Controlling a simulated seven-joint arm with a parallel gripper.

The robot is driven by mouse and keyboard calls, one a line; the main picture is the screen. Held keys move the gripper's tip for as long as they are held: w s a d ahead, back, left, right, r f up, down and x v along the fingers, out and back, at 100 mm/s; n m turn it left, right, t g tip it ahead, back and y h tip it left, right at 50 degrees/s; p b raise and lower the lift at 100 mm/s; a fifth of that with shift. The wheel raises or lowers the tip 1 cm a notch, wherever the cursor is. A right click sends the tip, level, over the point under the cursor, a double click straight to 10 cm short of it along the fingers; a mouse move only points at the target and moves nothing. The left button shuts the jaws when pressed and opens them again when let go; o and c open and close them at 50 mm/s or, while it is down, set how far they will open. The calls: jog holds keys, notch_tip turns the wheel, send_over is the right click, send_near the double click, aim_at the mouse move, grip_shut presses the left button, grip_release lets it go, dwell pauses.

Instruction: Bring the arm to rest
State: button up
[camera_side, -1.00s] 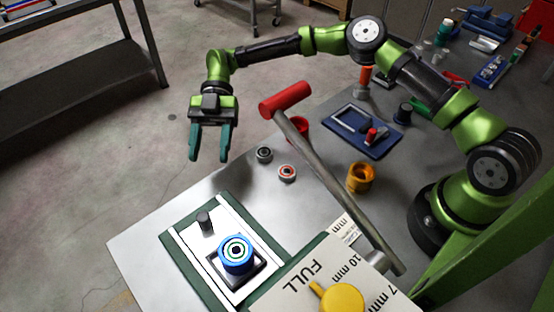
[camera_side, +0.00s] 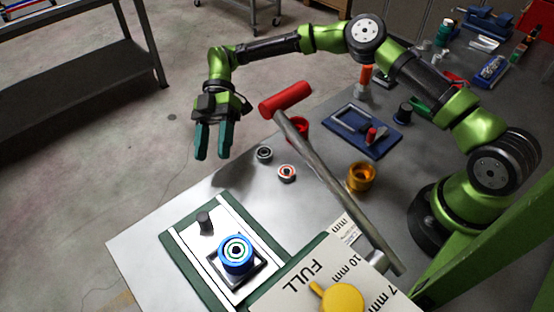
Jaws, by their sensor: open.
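My gripper (camera_side: 214,143) hangs in the air at the left end of my green and black arm, fingers pointing down. Its two teal fingers are apart and nothing is between them. The fingers touch nothing that I can see.
Small bearings (camera_side: 287,173), an orange cup (camera_side: 361,177) and a blue tray (camera_side: 345,122) stand on the grey table (camera_side: 150,245).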

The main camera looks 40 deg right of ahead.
jog(key=s+d+r+m+t+h, duration=0.3)
jog(key=s+d+r+m+t, duration=0.5)
jog(key=d+m, duration=0.4)
jog(key=s+d+r+m+t+h, duration=0.4)
jog(key=s+d+r+m+t, duration=0.4)
jog(key=s+d+m, duration=0.3)
jog(key=r+m, duration=0.1)
jog(key=m, duration=0.1)
jog(key=shift+d+m, duration=0.35)
jog(key=shift+m, duration=0.05)
jog(key=shift+s, duration=0.1)
